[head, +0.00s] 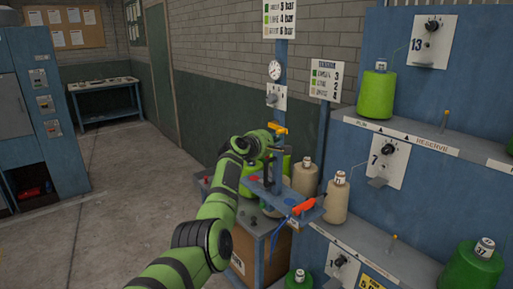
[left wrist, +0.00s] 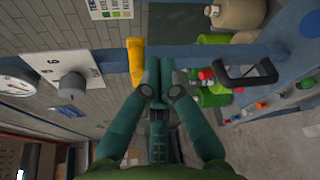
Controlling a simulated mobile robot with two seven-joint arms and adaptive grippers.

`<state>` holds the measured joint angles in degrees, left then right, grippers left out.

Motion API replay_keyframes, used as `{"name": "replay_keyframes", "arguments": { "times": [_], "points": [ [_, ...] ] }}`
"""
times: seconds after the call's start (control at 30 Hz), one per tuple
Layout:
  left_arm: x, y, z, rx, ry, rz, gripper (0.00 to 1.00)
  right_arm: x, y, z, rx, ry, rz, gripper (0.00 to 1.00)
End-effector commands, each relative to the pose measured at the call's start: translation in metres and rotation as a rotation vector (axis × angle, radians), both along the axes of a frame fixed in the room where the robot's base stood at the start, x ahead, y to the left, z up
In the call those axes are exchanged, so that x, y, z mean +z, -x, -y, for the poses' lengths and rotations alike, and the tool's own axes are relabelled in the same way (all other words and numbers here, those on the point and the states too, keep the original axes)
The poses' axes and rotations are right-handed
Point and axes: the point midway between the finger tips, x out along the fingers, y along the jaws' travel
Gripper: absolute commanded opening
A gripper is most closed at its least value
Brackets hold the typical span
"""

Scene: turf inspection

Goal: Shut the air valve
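The air valve's yellow lever (head: 278,127) sits on the blue post, below the pressure gauge, in the head view. In the left wrist view the yellow lever (left wrist: 136,62) lies across the blue pipe, just left of my fingertips. My left gripper (left wrist: 160,72) has its teal fingers together with nothing seen between them. It looks close beside the lever; I cannot tell whether it touches. In the head view my left gripper (head: 270,140) is just below and left of the lever, its fingertips hard to make out. My right gripper is not in view.
A gauge (head: 275,70) and a knob plate (head: 277,97) are on the post above the lever. A small blue shelf (head: 284,203) with an orange-handled tool (head: 304,207) stands below. Yarn cones (head: 337,199) and blue racks fill the right. Floor at left is clear.

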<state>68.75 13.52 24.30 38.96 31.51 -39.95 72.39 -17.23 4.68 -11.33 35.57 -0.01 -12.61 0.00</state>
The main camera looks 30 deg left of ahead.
Motion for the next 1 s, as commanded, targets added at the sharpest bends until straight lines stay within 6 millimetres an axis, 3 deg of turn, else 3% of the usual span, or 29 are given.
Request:
{"name": "replay_keyframes", "arguments": {
  "times": [0.17,0.33,0.4,0.57,1.0],
  "points": [
    [-0.012,-0.001,0.003,-0.001,0.0,-0.001,0.0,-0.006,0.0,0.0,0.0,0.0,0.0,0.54],
    [-0.047,-0.002,0.013,0.0,0.002,-0.003,0.0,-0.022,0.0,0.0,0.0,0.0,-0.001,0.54],
    [-0.037,0.003,0.008,0.004,-0.002,0.007,0.0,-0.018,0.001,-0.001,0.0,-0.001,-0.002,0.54],
    [-0.032,0.019,0.002,0.003,-0.002,0.003,0.0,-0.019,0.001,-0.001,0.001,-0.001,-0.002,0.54],
    [-0.013,0.073,-0.021,0.003,-0.003,0.003,0.0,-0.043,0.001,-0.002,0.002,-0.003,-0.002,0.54]
  ]
}}
